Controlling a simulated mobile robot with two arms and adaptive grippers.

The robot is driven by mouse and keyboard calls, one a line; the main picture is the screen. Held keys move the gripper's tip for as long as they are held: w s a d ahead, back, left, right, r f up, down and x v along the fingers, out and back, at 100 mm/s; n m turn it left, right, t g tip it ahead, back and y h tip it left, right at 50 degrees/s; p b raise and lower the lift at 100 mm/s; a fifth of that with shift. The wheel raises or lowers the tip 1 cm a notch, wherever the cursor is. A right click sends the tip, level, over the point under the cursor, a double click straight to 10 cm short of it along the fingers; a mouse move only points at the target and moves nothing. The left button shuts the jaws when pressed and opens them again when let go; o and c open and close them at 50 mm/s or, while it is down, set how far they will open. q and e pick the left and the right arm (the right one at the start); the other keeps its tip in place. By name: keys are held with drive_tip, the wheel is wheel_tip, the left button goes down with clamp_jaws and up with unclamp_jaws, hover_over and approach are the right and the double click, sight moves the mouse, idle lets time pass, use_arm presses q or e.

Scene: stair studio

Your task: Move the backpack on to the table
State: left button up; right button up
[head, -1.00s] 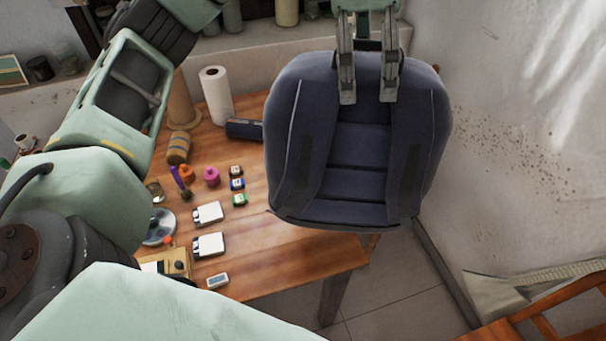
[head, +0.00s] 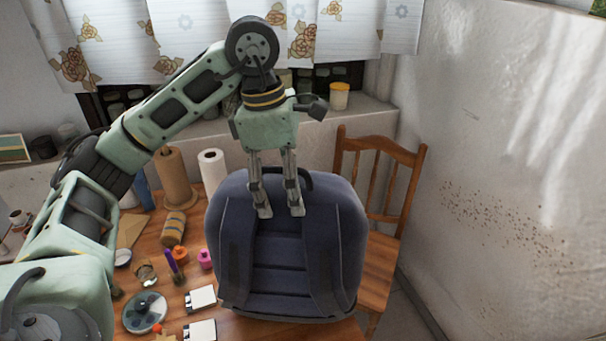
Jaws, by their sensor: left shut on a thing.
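The dark blue backpack (head: 277,255) is upright, over the right part of the wooden table (head: 185,215). My left gripper (head: 280,212) is shut on the top of the backpack near its handle, with its fingers pointing down in front of the back panel. The backpack hides much of the table's right side. I cannot tell whether its bottom touches the tabletop. My right gripper is not in the picture.
On the table's left part are a paper towel roll (head: 212,172), a brown cone (head: 175,177), a striped jar (head: 173,229), a disc (head: 144,311) and white boxes (head: 200,298). A wooden chair (head: 380,190) stands behind right, by the wall.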

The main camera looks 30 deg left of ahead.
use_arm(q)
drive_tip(key=shift+f+p, duration=0.6)
drive_tip(key=shift+f, duration=1.3)
drive_tip(key=o, duration=1.9)
drive_tip(key=shift+f, duration=0.1)
drive_tip(key=shift+r, duration=0.35)
drive_tip(key=r, duration=0.5)
drive_tip(key=shift+s+a+b, duration=0.15)
drive_tip(key=shift+a+b, duration=0.15)
drive_tip(key=shift+b, duration=0.05)
drive_tip(key=shift+s+a+r+p, duration=0.15)
drive_tip(key=shift+r+p, duration=0.1)
drive_tip(key=shift+r, duration=0.8)
drive_tip(key=shift+s+a+r+p, duration=0.15)
drive_tip(key=shift+r+p, duration=0.15)
drive_tip(key=shift+r, duration=0.7)
drive_tip(key=shift+a+r+p, duration=0.15)
drive_tip(key=shift+r+p, duration=0.1)
drive_tip(key=shift+r, duration=0.8)
